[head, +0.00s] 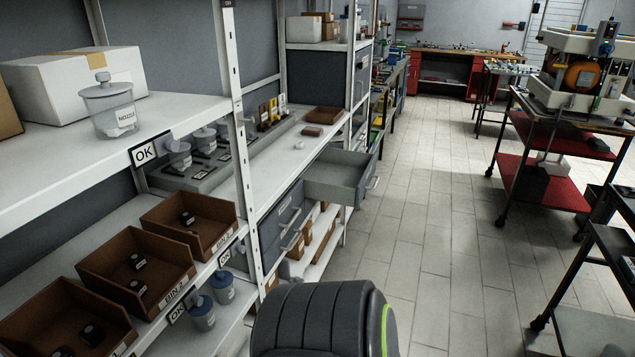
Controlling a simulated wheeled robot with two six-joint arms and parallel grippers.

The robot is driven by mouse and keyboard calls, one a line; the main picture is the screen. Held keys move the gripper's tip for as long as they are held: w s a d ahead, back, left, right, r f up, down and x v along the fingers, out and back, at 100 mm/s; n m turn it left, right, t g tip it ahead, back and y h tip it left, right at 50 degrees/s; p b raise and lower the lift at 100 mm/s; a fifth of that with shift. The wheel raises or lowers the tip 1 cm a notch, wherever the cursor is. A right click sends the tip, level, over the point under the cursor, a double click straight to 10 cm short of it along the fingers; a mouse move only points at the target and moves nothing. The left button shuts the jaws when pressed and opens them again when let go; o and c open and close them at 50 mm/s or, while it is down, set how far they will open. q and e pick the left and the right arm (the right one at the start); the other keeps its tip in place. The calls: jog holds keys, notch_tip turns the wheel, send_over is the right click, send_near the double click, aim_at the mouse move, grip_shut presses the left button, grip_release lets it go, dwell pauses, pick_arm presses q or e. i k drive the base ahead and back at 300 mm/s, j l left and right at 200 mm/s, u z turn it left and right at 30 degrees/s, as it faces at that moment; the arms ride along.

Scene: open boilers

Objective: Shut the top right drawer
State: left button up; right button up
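The top right drawer (333,191) is a grey, shallow drawer pulled well out from under the white worktop (262,195), over the aisle. Its inside looks empty. Its light bar handle (373,184) is on the front panel, facing the aisle. Nothing touches the drawer. Neither of my grippers is in view. A dark rounded part of my own body with a green stripe fills the bottom middle, in front of the lower shelving.
Closed grey drawers (283,221) lie nearer, left of the open one. Brown bins (190,222) and a lidded pot (109,105) stand on the left shelves. The tiled aisle (425,200) is clear. A machine cart (560,130) stands at the right.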

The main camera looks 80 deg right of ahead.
aim_at(340, 177)
jog(key=z, duration=3)
jog(key=i+l, duration=0.15)
jog(key=i, duration=0.25)
jog(key=i+l+u, duration=0.35)
jog(key=i, duration=0.15)
jog(key=i+l+u, duration=0.35)
jog(key=i+j, duration=0.05)
jog(key=i, duration=0.05)
